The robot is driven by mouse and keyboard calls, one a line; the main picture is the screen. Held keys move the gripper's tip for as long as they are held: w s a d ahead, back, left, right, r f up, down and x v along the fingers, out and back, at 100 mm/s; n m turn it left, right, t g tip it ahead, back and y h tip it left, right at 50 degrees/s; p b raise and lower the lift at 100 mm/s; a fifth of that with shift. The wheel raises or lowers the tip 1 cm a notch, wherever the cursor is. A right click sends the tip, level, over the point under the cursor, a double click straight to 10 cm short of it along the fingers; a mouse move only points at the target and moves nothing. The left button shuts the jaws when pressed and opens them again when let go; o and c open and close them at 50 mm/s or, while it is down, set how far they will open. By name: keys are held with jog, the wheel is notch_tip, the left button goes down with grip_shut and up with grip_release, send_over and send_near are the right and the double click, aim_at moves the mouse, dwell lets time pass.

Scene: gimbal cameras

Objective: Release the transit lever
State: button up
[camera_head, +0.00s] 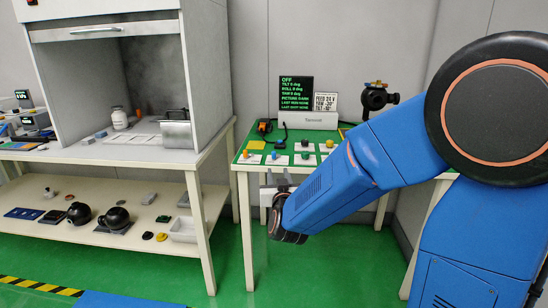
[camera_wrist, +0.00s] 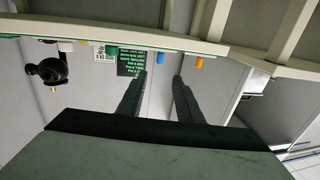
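A black gimbal camera (camera_head: 376,97) with a small yellow-orange part on top stands at the back right of the green-topped bench (camera_head: 249,157). It also shows upside down at the left in the wrist view (camera_wrist: 48,70). I cannot make out for certain which part is the transit lever. My gripper (camera_wrist: 160,75) has two dark fingers spread apart with nothing between them. In the head view my gripper hangs low in front of the bench, left of the gimbal camera and well apart from it, partly hidden by my arm.
A display (camera_head: 296,96) with green text stands at the bench's back, beside a white card (camera_head: 325,104). Coloured knobs on white plates line the bench front. A fume cupboard (camera_head: 100,70) and a lower shelf (camera_head: 100,190) with black domes are at left.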

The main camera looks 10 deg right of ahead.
aim_at(274, 155)
jog(key=w, duration=0.5)
jog(key=w+d, duration=0.1)
jog(key=w, duration=0.5)
jog(key=w+d, duration=0.1)
jog(key=w, duration=0.4)
jog(key=shift+w+d, duration=0.1)
jog(key=shift+w, duration=0.2)
grip_shut()
